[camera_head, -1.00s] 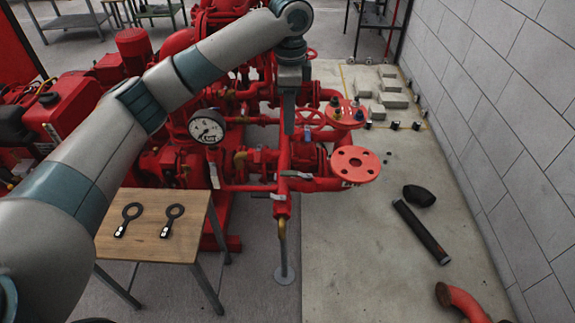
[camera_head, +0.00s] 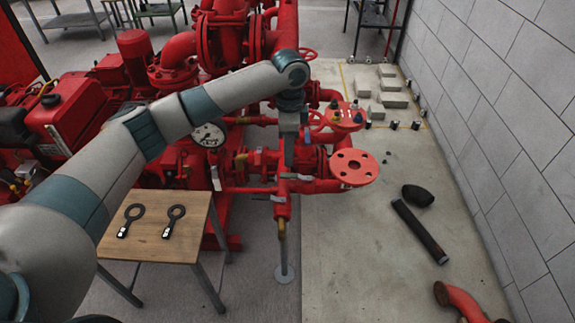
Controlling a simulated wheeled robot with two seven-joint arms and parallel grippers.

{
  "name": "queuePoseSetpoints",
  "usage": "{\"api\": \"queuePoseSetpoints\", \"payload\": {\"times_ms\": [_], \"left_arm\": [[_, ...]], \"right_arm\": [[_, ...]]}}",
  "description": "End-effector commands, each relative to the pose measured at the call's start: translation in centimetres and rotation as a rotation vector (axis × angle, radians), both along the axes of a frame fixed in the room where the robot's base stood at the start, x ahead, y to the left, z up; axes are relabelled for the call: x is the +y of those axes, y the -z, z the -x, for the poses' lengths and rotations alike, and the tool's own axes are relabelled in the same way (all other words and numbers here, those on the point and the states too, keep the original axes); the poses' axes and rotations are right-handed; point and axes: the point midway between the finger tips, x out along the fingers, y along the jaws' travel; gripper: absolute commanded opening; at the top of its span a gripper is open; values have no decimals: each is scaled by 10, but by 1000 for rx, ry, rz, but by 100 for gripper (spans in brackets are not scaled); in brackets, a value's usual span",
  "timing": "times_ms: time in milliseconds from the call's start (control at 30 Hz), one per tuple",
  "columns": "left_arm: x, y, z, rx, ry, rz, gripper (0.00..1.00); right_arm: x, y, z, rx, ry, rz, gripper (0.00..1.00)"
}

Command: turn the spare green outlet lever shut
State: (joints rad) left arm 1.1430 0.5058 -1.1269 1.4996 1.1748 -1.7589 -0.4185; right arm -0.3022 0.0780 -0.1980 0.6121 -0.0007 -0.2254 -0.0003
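The red pump pipework fills the middle of the view, with a flanged outlet (camera_head: 355,167) at its right. I cannot pick out a clearly green lever. A small pale lever (camera_head: 297,177) sits on the pipe just below my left gripper, and another pale lever (camera_head: 216,178) is further left. My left gripper (camera_head: 289,163) points down in front of the red pipes, close above the first lever. Whether it touches anything is unclear. Its fingers show edge-on, so their opening cannot be told. My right gripper is out of view.
A wooden table (camera_head: 155,249) with two black ring-ended tools stands at the lower left. A pressure gauge (camera_head: 208,136) is beside my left arm. A black pipe (camera_head: 420,232) and a red elbow (camera_head: 461,301) lie on the floor at right. A block wall bounds the right.

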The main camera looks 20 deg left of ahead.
Motion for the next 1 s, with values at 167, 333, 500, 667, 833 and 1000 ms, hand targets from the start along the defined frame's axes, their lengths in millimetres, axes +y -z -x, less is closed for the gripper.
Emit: {"api": "queuePoseSetpoints", "payload": {"times_ms": [167,333,500,667,833,1000], "left_arm": [[0,31,1,2,-1,0,34],[-1,55,0,1,0,0,34],[0,69,0,0,-1,0,34],[0,73,0,-1,0,0,34],[0,74,0,-1,0,0,34],[0,73,0,-1,0,0,7]], "right_arm": [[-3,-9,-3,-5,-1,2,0],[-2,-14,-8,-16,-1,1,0],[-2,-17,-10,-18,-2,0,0],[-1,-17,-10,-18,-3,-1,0],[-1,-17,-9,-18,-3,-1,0],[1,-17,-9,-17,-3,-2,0]]}}
